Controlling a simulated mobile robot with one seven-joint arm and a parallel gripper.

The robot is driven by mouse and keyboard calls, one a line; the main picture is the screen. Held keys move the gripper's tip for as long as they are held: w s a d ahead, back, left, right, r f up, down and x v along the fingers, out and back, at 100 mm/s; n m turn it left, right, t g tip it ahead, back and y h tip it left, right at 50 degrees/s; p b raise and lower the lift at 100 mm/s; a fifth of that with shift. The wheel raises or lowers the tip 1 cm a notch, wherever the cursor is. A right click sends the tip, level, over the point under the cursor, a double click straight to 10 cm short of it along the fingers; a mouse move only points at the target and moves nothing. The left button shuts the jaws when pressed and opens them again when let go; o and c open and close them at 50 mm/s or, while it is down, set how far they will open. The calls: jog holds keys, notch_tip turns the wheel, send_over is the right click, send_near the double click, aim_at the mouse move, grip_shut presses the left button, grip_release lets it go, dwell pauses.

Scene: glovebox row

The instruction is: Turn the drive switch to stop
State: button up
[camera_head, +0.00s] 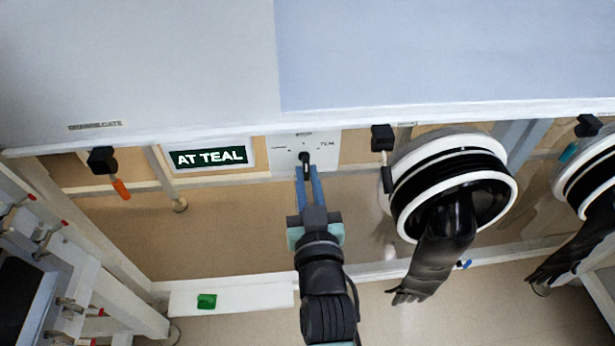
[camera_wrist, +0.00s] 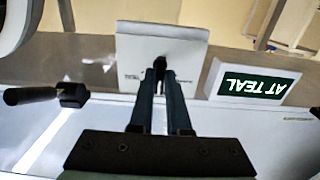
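The drive switch (camera_head: 304,158) is a black knob with a narrow handle on a white plate (camera_head: 328,148) below the cabinet edge. Small labels surround it; the right one seems to read TEAL. In the wrist view the dark switch (camera_wrist: 158,62) shows at the fingertips, partly hidden by them. My gripper (camera_head: 308,174) is at the plate, its blue-grey fingers close together on either side of the handle. The wrist view also shows the gripper (camera_wrist: 160,72) with little gap around the handle. A dark green sign (camera_head: 209,157) beside the plate reads AT TEAL.
A black handle with an orange tip (camera_head: 121,188) hangs at left. Another black handle (camera_head: 382,138) and a glove port (camera_head: 452,180) with a hanging black glove (camera_head: 437,255) stand close at right. A green block (camera_head: 206,301) lies on a white ledge (camera_head: 255,297) below.

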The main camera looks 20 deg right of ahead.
jog(key=o, duration=0.4)
jog(key=shift+o, duration=0.2)
jog(key=shift+s, duration=0.1)
jog(key=p+v, duration=0.1)
jog(key=v, duration=1.1)
jog(key=shift+s, duration=0.4)
jog(key=shift+a, duration=0.1)
jog(key=w+a+r+n+t+y, duration=0.1)
jog(key=w+a+r+t, duration=0.15)
jog(key=r, duration=0.65)
jog(key=w+a+r+t+y, duration=0.1)
jog(key=w+a+r, duration=0.15)
jog(key=r, duration=0.65)
jog(key=w+a+r+n+t+y, duration=0.15)
jog(key=w+r, duration=0.25)
jog(key=r, duration=0.4)
jog(key=s+a+r+t+y, duration=0.1)
jog(key=s+a+r+t, duration=0.25)
jog(key=r, duration=0.75)
jog(key=s+a+r+t+y, duration=0.15)
jog(key=s+r, duration=0.25)
jog(key=r, duration=0.7)
notch_tip(320, 180, up, 24)
jog(key=h+p, duration=0.1)
jog(key=p, duration=2.3)
jog(key=shift+w+a+n+p, duration=0.2)
jog(key=shift+a+n+p, duration=0.05)
jog(key=shift+n+p, duration=0.1)
